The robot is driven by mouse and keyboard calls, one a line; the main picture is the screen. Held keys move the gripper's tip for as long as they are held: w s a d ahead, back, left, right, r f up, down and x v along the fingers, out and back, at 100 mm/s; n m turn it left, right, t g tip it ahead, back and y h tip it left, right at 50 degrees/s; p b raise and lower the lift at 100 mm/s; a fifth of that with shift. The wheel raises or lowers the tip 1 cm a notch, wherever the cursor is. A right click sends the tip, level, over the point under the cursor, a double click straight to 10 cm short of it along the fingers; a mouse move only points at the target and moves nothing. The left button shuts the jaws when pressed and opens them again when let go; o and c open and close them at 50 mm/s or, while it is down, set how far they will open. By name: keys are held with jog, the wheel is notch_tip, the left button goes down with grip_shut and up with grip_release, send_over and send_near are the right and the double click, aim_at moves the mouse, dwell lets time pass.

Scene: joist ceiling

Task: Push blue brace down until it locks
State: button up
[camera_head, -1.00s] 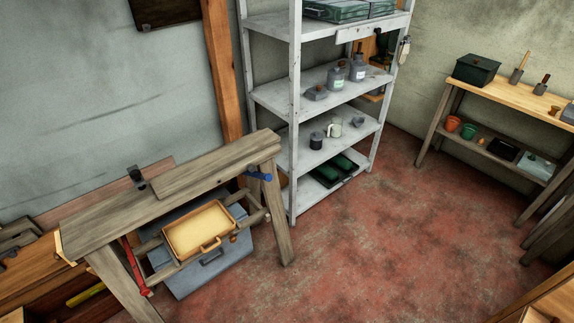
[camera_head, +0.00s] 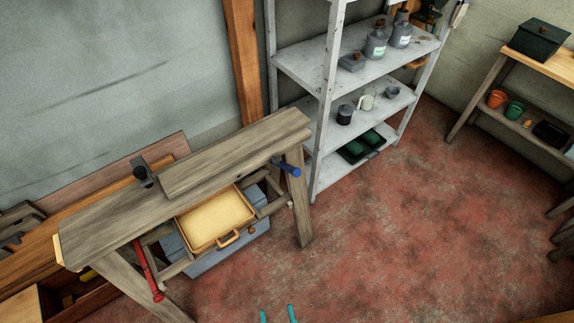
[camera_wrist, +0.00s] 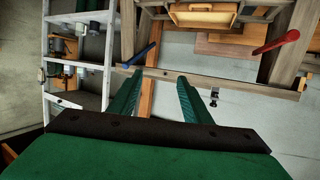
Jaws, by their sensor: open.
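The blue brace (camera_head: 287,168) is a short bar at the right end of the wooden workbench (camera_head: 110,222), sticking out from the leg just under the top, nearly level with a slight tilt. In the wrist view the blue brace (camera_wrist: 143,54) also shows, beyond the left fingertip and apart from it. A red brace (camera_head: 148,271) slopes steeply along the bench's left leg; it also shows in the wrist view (camera_wrist: 276,42). My gripper (camera_head: 279,314) shows only its teal fingertips at the bottom edge. In the wrist view its two green fingers (camera_wrist: 160,78) are apart, with nothing held between them.
A yellow tray (camera_head: 217,218) sits below the benchtop, above a grey-blue box (camera_head: 226,256). A black clamp (camera_head: 141,173) stands on the bench. A grey metal shelf (camera_head: 325,110) stands close behind its right end. The red floor (camera_head: 400,240) to the right is clear.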

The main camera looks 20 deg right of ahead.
jog(key=w+d+f+m+g, duration=0.2)
jog(key=w+d+f, duration=0.5)
jog(key=f, duration=0.4)
jog(key=n+t+y, duration=0.3)
jog(key=t+y, duration=0.2)
send_near(298, 174)
jog(key=x, duration=1)
jog(key=shift+w+r, duration=0.1)
jog(key=shift+w, duration=0.15)
grip_shut()
jog(key=shift+a, duration=0.1)
